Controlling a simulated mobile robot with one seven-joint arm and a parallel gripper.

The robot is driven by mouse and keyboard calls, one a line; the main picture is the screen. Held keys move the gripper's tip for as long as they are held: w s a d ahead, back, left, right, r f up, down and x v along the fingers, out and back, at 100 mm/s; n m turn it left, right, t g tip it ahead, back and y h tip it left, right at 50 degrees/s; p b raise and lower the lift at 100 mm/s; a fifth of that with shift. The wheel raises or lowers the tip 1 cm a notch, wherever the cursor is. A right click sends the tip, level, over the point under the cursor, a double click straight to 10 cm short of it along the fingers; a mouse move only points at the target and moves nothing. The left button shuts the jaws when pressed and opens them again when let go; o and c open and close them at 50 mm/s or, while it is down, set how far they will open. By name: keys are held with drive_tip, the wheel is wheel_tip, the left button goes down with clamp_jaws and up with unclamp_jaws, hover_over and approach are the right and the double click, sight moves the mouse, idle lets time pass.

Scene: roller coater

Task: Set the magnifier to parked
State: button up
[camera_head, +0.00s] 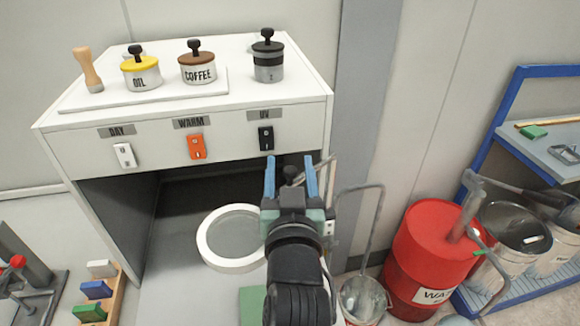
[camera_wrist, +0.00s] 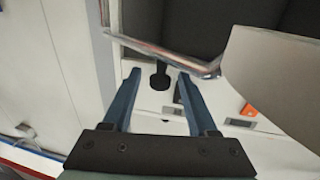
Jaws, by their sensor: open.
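The magnifier (camera_head: 228,265) is a round lens in a thick white ring. In the head view it hangs below the cabinet front, left of my gripper, in front of the dark opening. My gripper (camera_head: 290,160) is open, with its blue fingers pointing at the cabinet's right front below the UV switch. In the wrist view a dark knob on a short stem (camera_wrist: 160,76) shows between the fingertips (camera_wrist: 159,72); I cannot tell whether they touch it. A large pale shape at right may be the magnifier ring. Its arm joint is mostly hidden.
The white cabinet (camera_head: 60,150) carries DAY (camera_head: 125,155), WARM (camera_head: 196,147) and UV (camera_head: 266,138) switches, with OIL, COFFEE and a grey-black jar on top. A metal bucket (camera_head: 362,300) and red drum (camera_head: 430,250) stand close at right. A colored block rack is at lower left.

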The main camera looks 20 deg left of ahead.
clamp_jaws()
idle(1.3)
